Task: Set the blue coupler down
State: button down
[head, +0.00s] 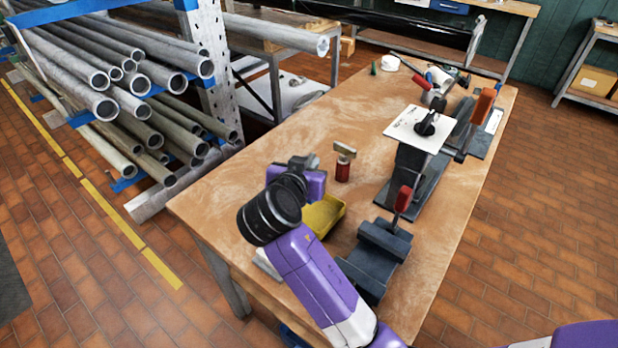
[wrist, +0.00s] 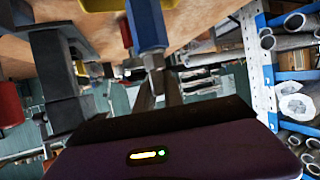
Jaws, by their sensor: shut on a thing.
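The blue coupler (wrist: 147,24) shows in the wrist view as a blue faceted body with a grey metal end. It is in front of my gripper (wrist: 160,90), whose dark fingers close around the grey end. In the head view my gripper (head: 303,163) is above the near left part of the wooden table, beyond the dark round wrist. I cannot make out the coupler there. The table (head: 285,125) shows bare wood beside and beyond the gripper. In the wrist view I cannot tell whether the coupler touches anything.
A yellow tray (head: 326,214) lies below my arm, partly hidden. A red-handled tool (head: 343,166) stands just right of my gripper. A dark vise (head: 378,250) and a stand with a white plate (head: 407,130) and black flange are to the right. Pipe racks (head: 120,90) stand left.

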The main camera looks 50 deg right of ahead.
jog(key=shift+f, duration=2.3)
jog(key=shift+f, duration=0.1)
jog(key=shift+f, duration=0.1)
jog(key=c, duration=1.5)
grip_release()
jog(key=shift+o, duration=0.2)
jog(key=shift+r, duration=0.2)
jog(key=b+v, duration=0.1)
jog(key=v, duration=1.1)
